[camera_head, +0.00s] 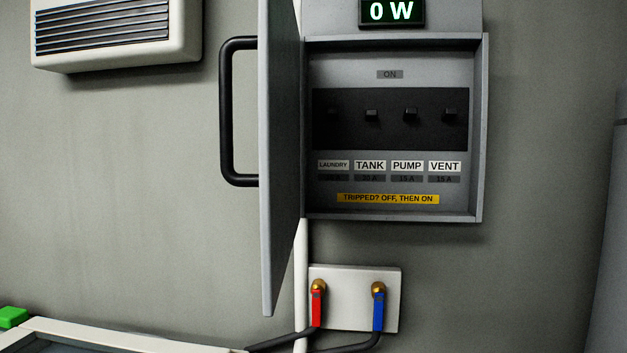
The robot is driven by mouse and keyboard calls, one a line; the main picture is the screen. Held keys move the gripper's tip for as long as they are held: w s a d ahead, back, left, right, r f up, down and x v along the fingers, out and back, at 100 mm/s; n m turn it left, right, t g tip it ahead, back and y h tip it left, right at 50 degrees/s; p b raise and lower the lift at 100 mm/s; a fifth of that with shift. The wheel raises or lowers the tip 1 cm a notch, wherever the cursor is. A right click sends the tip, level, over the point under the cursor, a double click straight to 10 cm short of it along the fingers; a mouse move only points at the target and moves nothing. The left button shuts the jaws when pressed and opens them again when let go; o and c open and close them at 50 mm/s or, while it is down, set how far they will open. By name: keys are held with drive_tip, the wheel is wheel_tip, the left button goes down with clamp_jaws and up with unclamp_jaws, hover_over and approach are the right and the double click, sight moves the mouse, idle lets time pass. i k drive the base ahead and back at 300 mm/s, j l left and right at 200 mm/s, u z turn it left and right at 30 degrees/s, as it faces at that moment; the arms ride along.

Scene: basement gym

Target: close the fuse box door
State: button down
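The grey fuse box (482,130) is fixed to the wall right of centre, with its inside showing. Its door (280,150) is hinged on the left and stands wide open, swung out toward me and seen nearly edge-on. A black bar handle (226,110) is on the door's outer face, at its left side. Inside the box is a dark panel with several black switches (371,114), labelled LAUNDRY, TANK, PUMP and VENT. A yellow strip (388,198) below reads "TRIPPED? OFF, THEN ON". My gripper is not in view.
A display (392,12) above the box reads 0 W. A vent unit (118,35) hangs upper left. Below is a white plate (355,275) with red and blue valve levers and dark hoses. A pale-rimmed surface (110,335) and a green object (13,317) are lower left.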

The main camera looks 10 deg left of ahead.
sight(277, 42)
drive_tip(key=k+j+z, duration=0.1)
drive_tip(key=k, duration=0.4)
drive_tip(key=k+j+z, duration=0.25)
drive_tip(key=k+j, duration=0.3)
drive_tip(key=j, duration=0.5)
drive_tip(key=k+j+z, duration=0.15)
drive_tip(key=j, duration=0.3)
drive_tip(key=j+z, duration=0.1)
drive_tip(key=z, duration=0.55)
